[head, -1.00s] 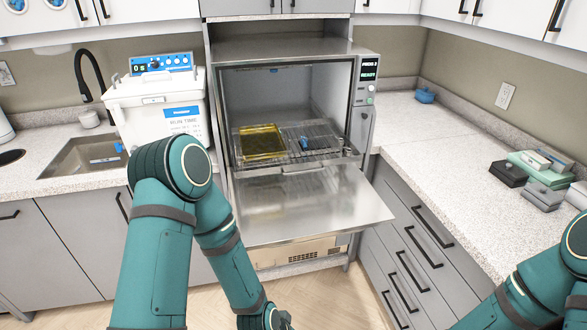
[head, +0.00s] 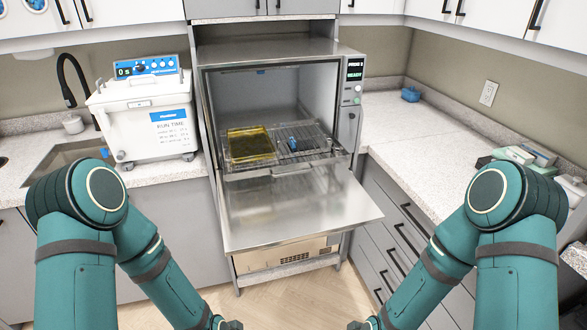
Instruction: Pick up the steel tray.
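The steel tray (head: 313,146) looks like a wire-bottomed rack inside the open chamber of the autoclave (head: 280,95). A yellow see-through box (head: 251,145) lies on its left part, and a small blue item (head: 293,143) sits near its middle. The autoclave door (head: 300,205) is folded down flat in front of the chamber. My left gripper (head: 226,324) and my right gripper (head: 358,324) just show at the bottom edge, low in front of the door and apart from the tray. Their fingers are mostly cut off.
A white bath unit (head: 148,120) stands on the left counter beside a sink (head: 70,155). Several grey and green boxes (head: 525,155) lie on the right counter, partly behind my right arm. A small blue object (head: 410,94) sits at the back right. The right counter's middle is clear.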

